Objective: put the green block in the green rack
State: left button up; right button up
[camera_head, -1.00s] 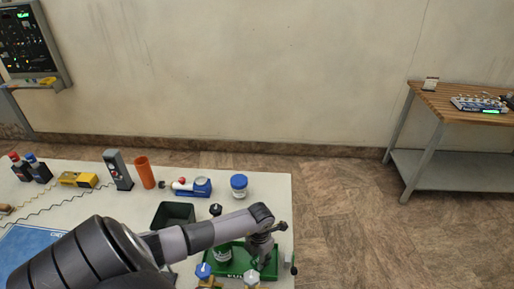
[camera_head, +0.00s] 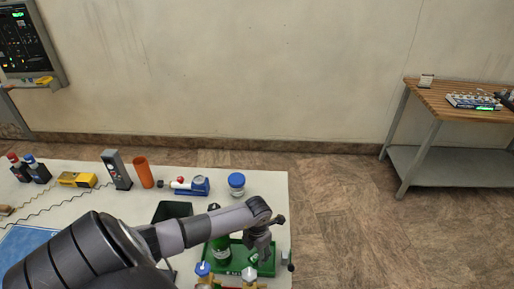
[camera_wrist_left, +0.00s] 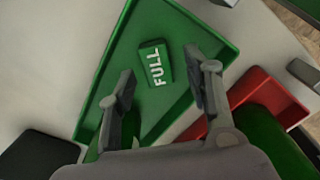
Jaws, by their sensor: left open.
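The green block (camera_wrist_left: 154,62), with white FULL lettering, lies inside a shallow green tray, which looks like the green rack (camera_wrist_left: 185,25), in the left wrist view. My left gripper (camera_wrist_left: 160,66) is open over the tray, with its two fingers on either side of the block and gaps showing. In the head view my left gripper (camera_head: 262,252) points down over the right part of the green rack (camera_head: 237,262). The block is hard to make out there. My right gripper is not in view.
A green bottle (camera_head: 220,248) stands by the rack's left part. Valves with blue and white knobs are in front. The wrist view shows a red tray (camera_wrist_left: 258,88) at right.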

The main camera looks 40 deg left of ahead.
aim_at(257, 256)
pick_arm(q)
notch_tip(257, 256, up, 10)
jog(key=shift+f+p, duration=0.15)
jog(key=shift+p, duration=0.25)
dwell(0.4)
